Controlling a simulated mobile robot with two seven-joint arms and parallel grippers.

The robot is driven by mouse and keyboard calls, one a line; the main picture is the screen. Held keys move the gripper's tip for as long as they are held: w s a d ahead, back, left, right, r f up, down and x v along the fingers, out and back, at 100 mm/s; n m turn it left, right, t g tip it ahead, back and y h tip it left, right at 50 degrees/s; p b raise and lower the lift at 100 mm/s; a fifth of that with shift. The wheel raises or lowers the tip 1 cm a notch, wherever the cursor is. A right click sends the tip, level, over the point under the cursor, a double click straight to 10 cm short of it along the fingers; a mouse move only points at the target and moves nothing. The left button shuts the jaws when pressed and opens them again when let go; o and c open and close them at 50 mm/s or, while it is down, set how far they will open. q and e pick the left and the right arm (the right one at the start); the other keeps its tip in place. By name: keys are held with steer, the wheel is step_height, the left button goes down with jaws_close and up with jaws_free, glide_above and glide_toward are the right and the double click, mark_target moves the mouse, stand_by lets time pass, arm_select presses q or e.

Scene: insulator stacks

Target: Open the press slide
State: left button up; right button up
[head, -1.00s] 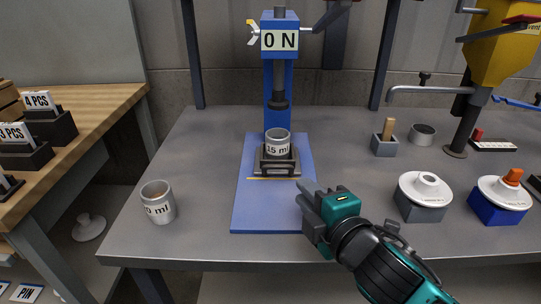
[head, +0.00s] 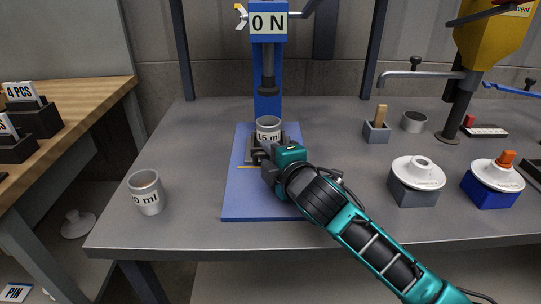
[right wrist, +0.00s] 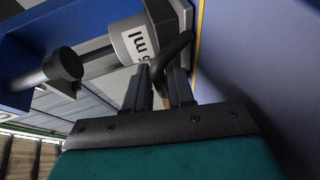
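The blue press (head: 267,75) with an "ON" sign stands at the back middle of the bench. The cup also shows in the right wrist view (right wrist: 130,40). My right gripper (head: 262,160) is at the front of the slide. In the right wrist view its fingers (right wrist: 161,80) are apart, with the slide's dark handle (right wrist: 174,52) at and between their tips. My left gripper is out of view.
Another cup (head: 146,192) stands at the bench's left front. A grey box with a white lid (head: 417,174), a blue box (head: 492,184) and a small holder (head: 377,131) are on the right. The plate's front part is clear.

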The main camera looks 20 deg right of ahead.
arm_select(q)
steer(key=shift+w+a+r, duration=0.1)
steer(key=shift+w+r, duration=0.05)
arm_select(e)
steer(key=shift+c, duration=0.3)
jaws_close()
